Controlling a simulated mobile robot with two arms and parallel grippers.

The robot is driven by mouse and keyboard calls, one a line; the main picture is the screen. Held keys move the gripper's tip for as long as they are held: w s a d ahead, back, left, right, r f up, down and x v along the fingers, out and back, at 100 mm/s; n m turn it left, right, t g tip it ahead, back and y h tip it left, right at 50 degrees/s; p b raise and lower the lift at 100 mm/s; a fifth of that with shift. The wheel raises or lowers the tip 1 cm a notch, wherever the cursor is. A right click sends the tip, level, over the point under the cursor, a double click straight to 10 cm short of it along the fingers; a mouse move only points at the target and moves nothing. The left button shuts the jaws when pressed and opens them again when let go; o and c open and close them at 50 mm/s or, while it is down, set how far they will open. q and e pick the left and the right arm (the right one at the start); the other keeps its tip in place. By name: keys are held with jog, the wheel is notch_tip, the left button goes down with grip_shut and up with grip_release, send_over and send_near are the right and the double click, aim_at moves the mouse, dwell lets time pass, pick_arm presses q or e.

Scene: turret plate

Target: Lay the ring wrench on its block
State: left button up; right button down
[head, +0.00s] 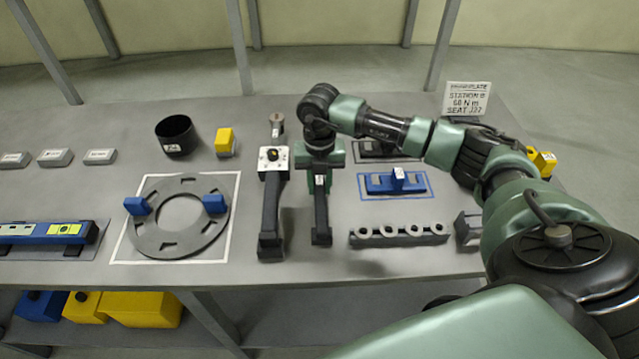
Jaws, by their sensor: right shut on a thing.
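My right gripper (320,172) points down at the middle of the table, and its arm comes in from the right. It is shut on a long dark tool with a small white tag, which I take to be the ring wrench (320,208). The wrench's near end is at a dark block (321,236); I cannot tell whether it rests on it or hangs just above. The gripper hides the wrench's far end. Just left, a similar dark tool (271,205) with a white plate and black knob lies parallel. My left gripper is not in view.
Left are a dark slotted ring plate (160,238) with two blue pieces, a black cup (176,137) and a yellow block (225,142). Right are a blue fixture (380,183) and a rack (398,238) with several rings. The table's front edge is close.

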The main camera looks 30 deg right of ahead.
jog(key=shift+f, duration=0.1)
dwell(0.7)
jog(key=c, duration=1.1)
grip_release()
jog(key=shift+r+p, duration=2.2)
jog(key=shift+r, duration=1.35)
jog(key=shift+f, duration=0.1)
